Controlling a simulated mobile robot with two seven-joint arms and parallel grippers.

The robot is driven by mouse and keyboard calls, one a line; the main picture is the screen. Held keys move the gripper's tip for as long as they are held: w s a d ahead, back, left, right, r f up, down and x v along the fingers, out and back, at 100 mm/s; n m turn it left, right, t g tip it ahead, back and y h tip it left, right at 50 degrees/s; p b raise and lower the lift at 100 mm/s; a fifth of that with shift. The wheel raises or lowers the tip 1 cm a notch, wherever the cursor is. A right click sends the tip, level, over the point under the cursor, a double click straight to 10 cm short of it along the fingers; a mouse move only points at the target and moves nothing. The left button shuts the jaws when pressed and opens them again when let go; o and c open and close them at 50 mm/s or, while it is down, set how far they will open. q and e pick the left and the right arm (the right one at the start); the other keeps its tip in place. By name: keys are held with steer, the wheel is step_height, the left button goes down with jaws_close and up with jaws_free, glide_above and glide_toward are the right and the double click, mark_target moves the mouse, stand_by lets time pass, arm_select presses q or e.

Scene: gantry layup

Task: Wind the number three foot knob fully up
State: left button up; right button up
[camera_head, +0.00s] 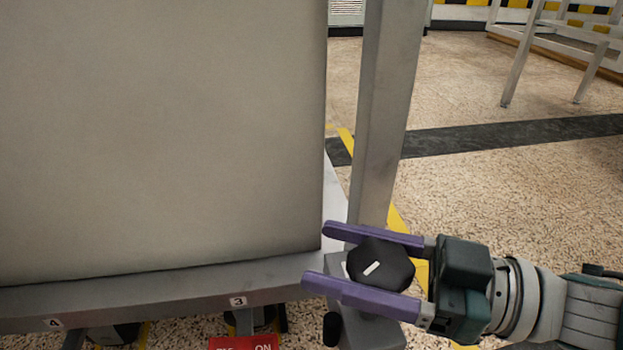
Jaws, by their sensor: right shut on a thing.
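A black faceted knob (382,266) with a white mark on its top sits on a grey block at the foot of the upright post. My right gripper (322,257) comes in from the right, its two purple fingers shut on the knob from either side. The mark points obliquely, up and to the right. A label "3" (238,301) is on the grey frame rail to the left of the knob. The knob's underside and stem are hidden. My left gripper is not in view.
A large grey panel (160,130) fills the left, above the rail (160,295). A grey post (383,120) rises behind the knob. A label "4" (54,323) is farther left. A red sign (243,343) is below the rail. Speckled floor (500,180) is open at right.

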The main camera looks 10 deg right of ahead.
steer(key=o, duration=1.4)
steer(key=p+v, duration=0.2)
steer(key=v, duration=0.8)
